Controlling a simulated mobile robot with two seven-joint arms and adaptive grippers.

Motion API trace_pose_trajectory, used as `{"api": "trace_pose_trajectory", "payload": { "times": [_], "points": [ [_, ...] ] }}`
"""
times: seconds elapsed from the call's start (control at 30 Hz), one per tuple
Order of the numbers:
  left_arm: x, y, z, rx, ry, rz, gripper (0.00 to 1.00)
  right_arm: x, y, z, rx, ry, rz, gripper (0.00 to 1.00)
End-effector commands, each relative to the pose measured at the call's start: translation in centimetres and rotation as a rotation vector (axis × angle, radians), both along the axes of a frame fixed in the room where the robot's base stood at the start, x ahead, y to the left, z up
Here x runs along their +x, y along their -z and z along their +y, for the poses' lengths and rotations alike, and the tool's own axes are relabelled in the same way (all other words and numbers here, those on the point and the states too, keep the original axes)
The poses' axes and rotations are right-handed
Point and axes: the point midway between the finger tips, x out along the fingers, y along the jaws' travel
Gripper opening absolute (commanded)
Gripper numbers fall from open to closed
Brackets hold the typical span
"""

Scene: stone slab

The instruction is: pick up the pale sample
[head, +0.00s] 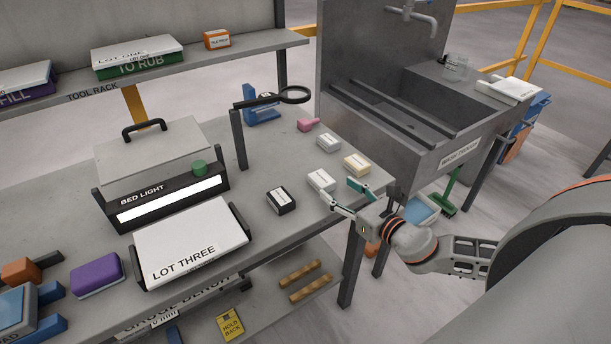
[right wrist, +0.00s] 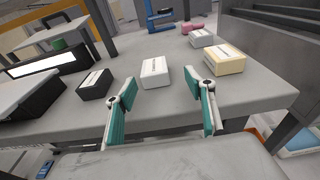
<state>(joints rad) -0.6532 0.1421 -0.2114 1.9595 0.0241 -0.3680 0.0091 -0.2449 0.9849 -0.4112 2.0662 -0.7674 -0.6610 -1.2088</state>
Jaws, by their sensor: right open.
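Several small labelled blocks lie on the grey bench. A pale grey-white block (head: 321,180) lies near the front edge; it is also in the right wrist view (right wrist: 155,73), straight ahead between my fingers. A cream block (head: 357,163) lies to its right, also in the right wrist view (right wrist: 225,61). Another whitish block (head: 328,142) lies farther back. A dark block (head: 281,200) with a white label lies to the left. My right gripper (head: 340,191) is open and empty, its teal-padded fingers spread at the bench's front edge, short of the pale block. My left gripper is out of view.
A bed light box (head: 160,175) and a LOT THREE box (head: 190,242) stand left on the bench. A magnifier on a post (head: 240,138) and a pink item (head: 307,125) are behind the blocks. A wash trough (head: 405,130) adjoins on the right.

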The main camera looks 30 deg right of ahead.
Motion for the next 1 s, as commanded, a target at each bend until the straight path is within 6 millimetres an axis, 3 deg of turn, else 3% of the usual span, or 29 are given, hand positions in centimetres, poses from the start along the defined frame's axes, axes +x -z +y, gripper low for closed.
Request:
{"api": "trace_pose_trajectory", "payload": {
  "times": [0.17, 0.43, 0.8, 1.0],
  "points": [
    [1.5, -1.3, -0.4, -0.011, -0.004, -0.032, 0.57, 1.1, 0.2, 0.1, 0.002, 0.000, 0.000, 0.54],
    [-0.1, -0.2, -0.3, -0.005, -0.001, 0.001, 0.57, 2.7, 0.6, 0.4, 0.004, 0.000, 0.001, 0.54],
    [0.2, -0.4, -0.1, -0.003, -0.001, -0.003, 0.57, 6.7, 1.6, 1.4, 0.005, 0.001, 0.000, 0.54],
    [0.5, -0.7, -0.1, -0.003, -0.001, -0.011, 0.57, 7.5, 1.8, 1.5, 0.005, 0.000, 0.002, 0.54]
  ]
}}
